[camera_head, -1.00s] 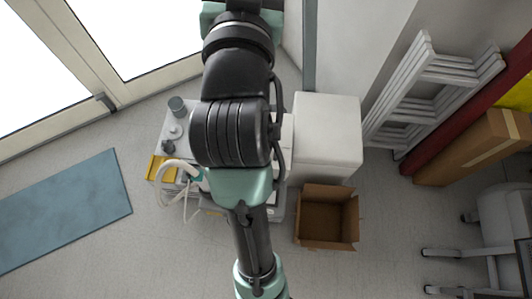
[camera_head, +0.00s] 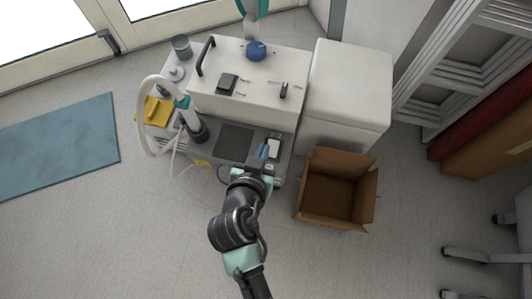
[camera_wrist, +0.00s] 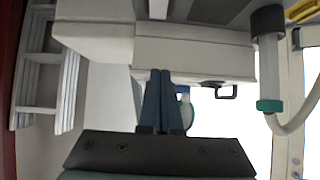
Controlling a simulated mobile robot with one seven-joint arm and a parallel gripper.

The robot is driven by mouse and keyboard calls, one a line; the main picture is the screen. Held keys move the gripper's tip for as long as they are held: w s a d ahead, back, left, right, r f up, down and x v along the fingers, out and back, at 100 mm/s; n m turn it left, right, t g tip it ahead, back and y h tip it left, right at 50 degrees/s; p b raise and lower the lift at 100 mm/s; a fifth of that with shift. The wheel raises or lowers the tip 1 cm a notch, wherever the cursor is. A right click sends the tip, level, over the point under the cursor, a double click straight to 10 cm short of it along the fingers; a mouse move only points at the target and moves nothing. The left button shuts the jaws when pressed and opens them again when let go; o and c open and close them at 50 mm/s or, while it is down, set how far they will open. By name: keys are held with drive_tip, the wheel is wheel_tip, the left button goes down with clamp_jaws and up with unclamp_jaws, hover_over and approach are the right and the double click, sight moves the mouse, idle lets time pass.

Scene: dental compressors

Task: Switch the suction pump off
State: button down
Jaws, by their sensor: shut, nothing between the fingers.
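The suction machine is a white box (camera_head: 262,72) on a grey cart in the head view. Its sloping face carries a black rocker switch (camera_head: 228,84) at left and a small black switch (camera_head: 284,90) at right, with labels too small to read. My gripper (camera_head: 264,151) is shut and empty, in front of the box over the cart's right front, apart from both switches. In the wrist view its blue fingers (camera_wrist: 160,100) are together before the white box (camera_wrist: 195,55); no switch can be made out there.
A pale hose (camera_head: 147,120) loops at the cart's left, beside a yellow item (camera_head: 155,111). A white cabinet (camera_head: 350,85) and an open cardboard box (camera_head: 336,190) stand at right. The floor in front is clear. A blue mat (camera_head: 60,145) lies at left.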

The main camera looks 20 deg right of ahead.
drive_tip(key=shift+s+a+f, duration=0.1)
drive_tip(key=shift+s+f, duration=0.25)
drive_tip(key=shift+f, duration=0.2)
drive_tip(key=shift+s+f, duration=0.35)
drive_tip(key=shift+f, duration=0.2)
drive_tip(key=b, duration=0.4)
hover_over(274, 140)
drive_tip(key=s+a, duration=0.2)
drive_tip(key=s, duration=0.1)
wheel_tip(274, 140, down, 6)
drive_tip(key=shift+s+a+f, duration=0.1)
drive_tip(key=shift+s+f, duration=0.05)
drive_tip(key=f+b, duration=0.2)
drive_tip(key=shift+w+f, duration=0.2)
drive_tip(key=shift+f, duration=0.1)
drive_tip(key=shift+w+d+f, duration=0.1)
drive_tip(key=shift+d+f, duration=0.1)
drive_tip(key=shift+f, duration=0.4)
